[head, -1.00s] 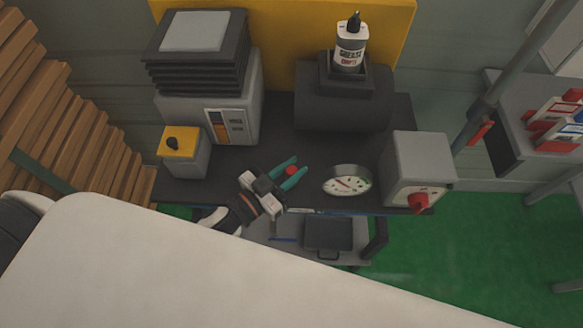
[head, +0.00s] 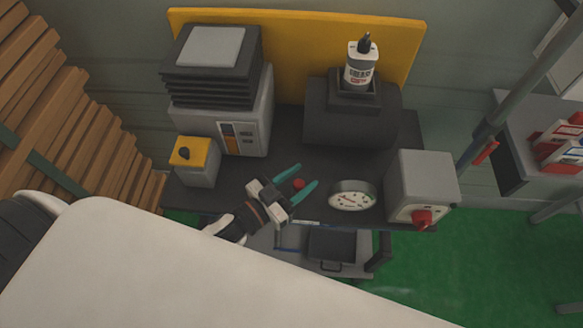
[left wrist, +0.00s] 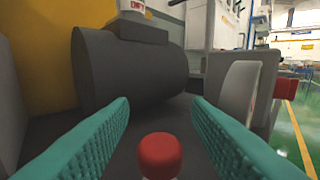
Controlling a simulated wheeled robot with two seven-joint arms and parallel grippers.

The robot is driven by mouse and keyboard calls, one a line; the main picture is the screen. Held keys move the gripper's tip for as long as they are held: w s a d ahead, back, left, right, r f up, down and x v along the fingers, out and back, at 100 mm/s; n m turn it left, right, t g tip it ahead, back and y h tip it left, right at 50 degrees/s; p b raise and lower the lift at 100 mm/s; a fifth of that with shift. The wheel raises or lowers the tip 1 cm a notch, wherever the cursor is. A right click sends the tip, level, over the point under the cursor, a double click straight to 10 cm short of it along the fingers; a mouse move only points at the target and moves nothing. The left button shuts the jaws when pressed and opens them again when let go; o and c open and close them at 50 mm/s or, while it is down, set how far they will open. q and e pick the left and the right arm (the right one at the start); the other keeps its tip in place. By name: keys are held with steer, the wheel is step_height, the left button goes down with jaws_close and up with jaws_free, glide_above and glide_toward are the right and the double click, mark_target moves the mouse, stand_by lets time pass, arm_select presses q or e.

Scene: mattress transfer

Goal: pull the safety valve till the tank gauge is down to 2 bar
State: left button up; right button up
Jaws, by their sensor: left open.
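The safety valve shows as a small round red knob (head: 299,183) at the front middle of the dark bench; it also shows in the left wrist view (left wrist: 160,153). My left gripper (head: 308,176), with teal fingers, is open around the knob, one finger on each side. The wrist view shows a gap between the knob and both fingers (left wrist: 160,118). The tank gauge (head: 352,196) is a round white dial just right of the gripper; its needle is too small to read exactly. The dark tank (head: 350,128) lies behind the knob. My right gripper is not in view.
A grey box with a red knob (head: 409,180) stands right of the gauge. A grey machine (head: 250,125) and a yellow-topped box (head: 194,165) stand at the left. A grease bottle (head: 361,68) is on top of the tank. Green floor (head: 470,260) is clear at right.

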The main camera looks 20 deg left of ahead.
arm_select(q)
steer(key=b+v, duration=0.2)
steer(key=v, duration=1)
